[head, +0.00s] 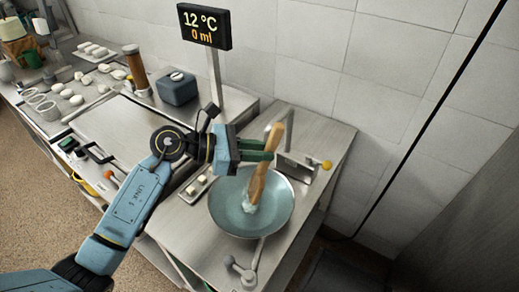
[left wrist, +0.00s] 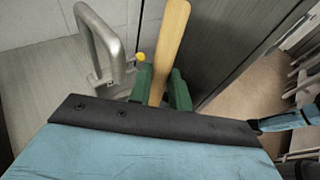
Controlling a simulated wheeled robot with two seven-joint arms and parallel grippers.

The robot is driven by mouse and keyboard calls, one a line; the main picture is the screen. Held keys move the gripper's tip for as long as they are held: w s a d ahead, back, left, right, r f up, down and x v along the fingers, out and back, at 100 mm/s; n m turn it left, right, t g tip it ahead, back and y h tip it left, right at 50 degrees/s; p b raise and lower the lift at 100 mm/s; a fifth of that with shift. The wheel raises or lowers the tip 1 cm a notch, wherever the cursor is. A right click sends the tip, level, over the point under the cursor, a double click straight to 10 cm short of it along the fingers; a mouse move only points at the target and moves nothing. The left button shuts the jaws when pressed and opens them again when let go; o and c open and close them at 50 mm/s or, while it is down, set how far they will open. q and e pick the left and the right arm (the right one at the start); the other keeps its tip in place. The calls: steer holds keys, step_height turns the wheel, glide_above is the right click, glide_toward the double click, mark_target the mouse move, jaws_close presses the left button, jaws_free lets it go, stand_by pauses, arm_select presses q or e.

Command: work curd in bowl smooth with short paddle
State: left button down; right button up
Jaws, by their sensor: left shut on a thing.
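A wide blue-grey bowl (head: 228,219) sits on the steel counter at the right. A small pale lump of curd (head: 249,205) lies in it near the middle. My left gripper (head: 271,150) is shut on the wooden short paddle (head: 259,180), above the bowl's far side. The paddle is held tilted, with its lower end down in the bowl at the curd; whether it touches the bowl's floor I cannot tell. In the left wrist view the paddle's handle (left wrist: 168,50) stands up between the green fingers (left wrist: 160,85). My right gripper is not in view.
A metal tap (head: 240,268) stands at the bowl's front edge. A bracket with a yellow knob (head: 327,165) is behind it to the right. A display post (head: 204,27) reads 12 °C and 0 ml. A blue-grey box (head: 178,90) and white pieces on trays (head: 92,58) stand left.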

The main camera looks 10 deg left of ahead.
arm_select(q)
steer(key=shift+f, duration=0.2)
steer(key=shift+s, duration=0.15)
steer(key=shift+s+d, duration=0.15)
steer(key=shift+s, duration=0.25)
steer(key=shift+w, duration=0.15)
steer(key=shift+w+a+b, duration=0.4)
steer(key=shift+w+b, duration=0.25)
steer(key=shift+w, duration=0.1)
steer(key=shift+s+d, duration=0.1)
steer(key=shift+s, duration=0.05)
steer(key=shift+s+d+r+p, duration=0.15)
steer(key=shift+s+d+p, duration=0.1)
steer(key=shift+s+p, duration=0.3)
